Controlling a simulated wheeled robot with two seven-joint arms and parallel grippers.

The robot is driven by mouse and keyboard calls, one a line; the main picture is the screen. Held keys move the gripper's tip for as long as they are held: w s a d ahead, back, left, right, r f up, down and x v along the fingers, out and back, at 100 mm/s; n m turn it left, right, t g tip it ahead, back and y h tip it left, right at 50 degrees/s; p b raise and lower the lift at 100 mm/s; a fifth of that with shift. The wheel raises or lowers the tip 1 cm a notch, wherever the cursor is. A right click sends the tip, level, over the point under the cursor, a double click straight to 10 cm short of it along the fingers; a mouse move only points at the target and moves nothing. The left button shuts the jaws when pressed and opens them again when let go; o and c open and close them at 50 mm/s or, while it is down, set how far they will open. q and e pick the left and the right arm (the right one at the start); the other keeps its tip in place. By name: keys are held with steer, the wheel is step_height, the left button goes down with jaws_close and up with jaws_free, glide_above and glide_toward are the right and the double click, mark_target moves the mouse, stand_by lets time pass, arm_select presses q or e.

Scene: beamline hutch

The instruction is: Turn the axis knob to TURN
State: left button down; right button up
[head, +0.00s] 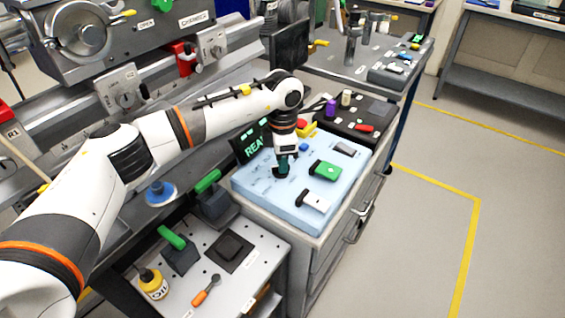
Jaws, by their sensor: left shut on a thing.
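My left gripper (283,165) points down over the light blue foam tray (252,187) on the cabinet top. It is shut on a small dark teal piece (282,170), mostly hidden by the fingers; I cannot tell exactly what it is. On the grey machine at the left, one plate carries a dial-like knob (125,91) and another plate has a smaller knob (213,46). Their labels are too small to read, so I cannot tell which is the axis knob. The left gripper is well away from both. My right gripper is not in view.
The tray also holds a green block (325,170) and a white-and-black piece (314,201). A dark screen (251,146) reading "REA" stands behind it, partly hidden by my arm. The right floor is clear.

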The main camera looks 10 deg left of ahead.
arm_select(q)
steer(key=n, duration=0.5)
steer(key=shift+w+a+n, duration=0.1)
steer(key=shift+n, duration=0.2)
steer(key=n, duration=0.5)
steer(key=shift+a+b, duration=0.1)
steer(key=shift+b, duration=0.25)
steer(key=shift+n, duration=0.3)
steer(key=c, duration=1.4)
jaws_free()
steer(key=shift+c, duration=0.2)
steer(key=shift+r, duration=0.1)
step_height(320, 180, up, 12)
steer(key=shift+b, duration=0.35)
